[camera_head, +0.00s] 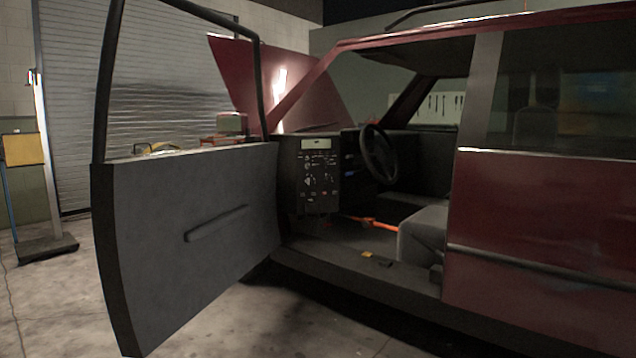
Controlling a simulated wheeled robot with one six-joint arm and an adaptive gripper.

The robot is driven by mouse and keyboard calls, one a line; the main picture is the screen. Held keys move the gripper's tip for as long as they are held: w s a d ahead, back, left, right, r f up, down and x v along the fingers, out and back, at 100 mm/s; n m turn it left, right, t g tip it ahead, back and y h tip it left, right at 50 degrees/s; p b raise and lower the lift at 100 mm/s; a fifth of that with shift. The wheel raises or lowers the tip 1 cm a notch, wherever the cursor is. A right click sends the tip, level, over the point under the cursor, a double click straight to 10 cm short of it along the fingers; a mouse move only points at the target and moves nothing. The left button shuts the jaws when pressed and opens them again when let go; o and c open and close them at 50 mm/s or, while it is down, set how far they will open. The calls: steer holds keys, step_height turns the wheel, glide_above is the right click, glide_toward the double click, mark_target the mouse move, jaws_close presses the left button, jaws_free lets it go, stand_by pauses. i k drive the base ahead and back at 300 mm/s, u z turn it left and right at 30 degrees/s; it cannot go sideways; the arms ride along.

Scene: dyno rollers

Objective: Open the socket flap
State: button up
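No socket flap can be made out in the head camera view. A dark panel (319,178) with a pale display, several knobs and small markings stands at the near end of the car's dashboard, beside the open door. Its details are too small to tell whether any of them is a socket or a flap. My gripper is not in view.
The red car's front door (190,240) stands wide open at the left and reaches toward me. The steering wheel (379,154), a grey seat (422,235) and an orange bar (374,223) show inside. Concrete floor (230,325) is free below the door.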

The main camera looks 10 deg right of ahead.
mark_target(309, 207)
steer(key=u, duration=0.35)
steer(key=i, duration=2.75)
steer(key=z, duration=0.65)
